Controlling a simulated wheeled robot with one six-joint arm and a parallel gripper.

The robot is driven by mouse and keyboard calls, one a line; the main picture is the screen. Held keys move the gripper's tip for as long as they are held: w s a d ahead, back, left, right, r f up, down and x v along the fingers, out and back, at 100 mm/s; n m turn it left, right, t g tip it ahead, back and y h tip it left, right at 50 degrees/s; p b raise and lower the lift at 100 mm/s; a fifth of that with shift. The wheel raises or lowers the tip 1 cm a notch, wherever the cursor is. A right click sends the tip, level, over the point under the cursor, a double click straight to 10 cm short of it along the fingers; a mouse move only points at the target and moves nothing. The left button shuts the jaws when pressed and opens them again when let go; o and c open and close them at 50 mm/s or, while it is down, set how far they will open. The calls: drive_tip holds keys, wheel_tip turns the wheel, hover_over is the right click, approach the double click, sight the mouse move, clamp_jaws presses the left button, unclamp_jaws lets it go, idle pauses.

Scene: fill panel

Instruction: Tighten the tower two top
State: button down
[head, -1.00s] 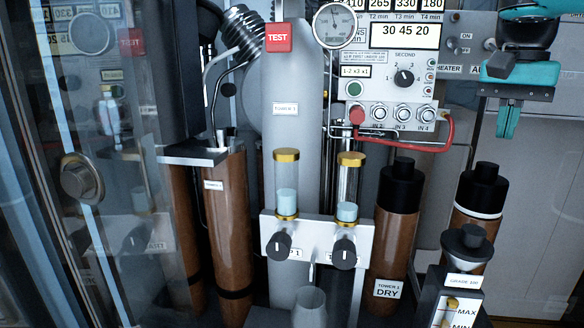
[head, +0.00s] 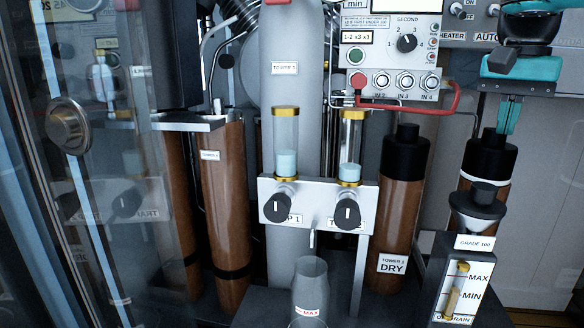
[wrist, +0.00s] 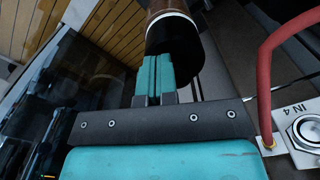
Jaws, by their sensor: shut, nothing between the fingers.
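A brown cylinder with a black top (head: 488,150) and a white ring stands at the right in the head view. Its own label is not visible, so I cannot read whether it is tower two. The wrist view shows the same black top (wrist: 190,55), white ring and brown body close ahead. My gripper (head: 507,128) points down with teal fingers, overlapping the right side of that top in the head view. In the wrist view my gripper (wrist: 154,65) is shut and empty, in front of the top's edge. I cannot tell whether it touches.
A funnel unit marked GRADE 100 (head: 468,255) stands in front. A control panel (head: 390,50) with a red hose (head: 440,107) lies left of my gripper. A glass door (head: 80,200) is at far left.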

sight(478, 150)
drive_tip(key=shift+w+a+f, duration=0.1)
drive_tip(key=shift+a+f, duration=0.15)
drive_tip(key=shift+f, duration=0.45)
drive_tip(key=shift+w+a, duration=0.3)
drive_tip(key=shift+a, duration=0.25)
drive_tip(key=shift+w+a, duration=0.25)
drive_tip(key=shift+w, duration=0.25)
drive_tip(key=shift+a, duration=0.1)
drive_tip(key=shift+s+a, duration=0.15)
drive_tip(key=shift+a, duration=0.1)
wheel_tip(478, 150, up, 6)
drive_tip(key=p, duration=0.6)
drive_tip(key=shift+r+p, duration=0.2)
drive_tip(key=shift+p, duration=0.1)
